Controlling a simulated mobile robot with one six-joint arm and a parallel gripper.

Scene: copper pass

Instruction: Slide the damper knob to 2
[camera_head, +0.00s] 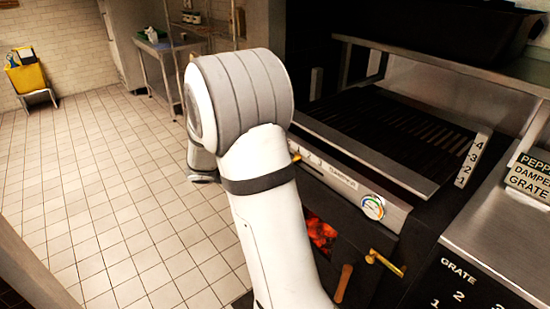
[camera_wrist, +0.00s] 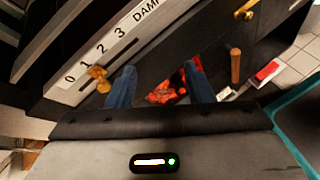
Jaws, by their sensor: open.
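The brass damper knob (camera_wrist: 98,76) sticks out from the pale damper scale (camera_wrist: 108,42), which is marked 0, 1, 2, 3 in the wrist view. It stands near the low end, around 0 to 1; the slant hides its exact mark. My gripper (camera_wrist: 160,87) is open, with two blue fingers apart and nothing between them. The knob is just left of the left finger, outside the jaws; I cannot tell whether they touch. In the head view my arm covers most of the scale, and a bit of brass (camera_head: 296,157) shows at its edge. My gripper is hidden there.
Glowing coals (camera_head: 321,232) show in the firebox below the scale. A brass handle (camera_head: 384,262) and a wooden handle (camera_head: 343,283) stick out there. A round dial (camera_head: 373,207) sits at the panel's right end. The tiled floor (camera_head: 110,190) to the left is clear.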

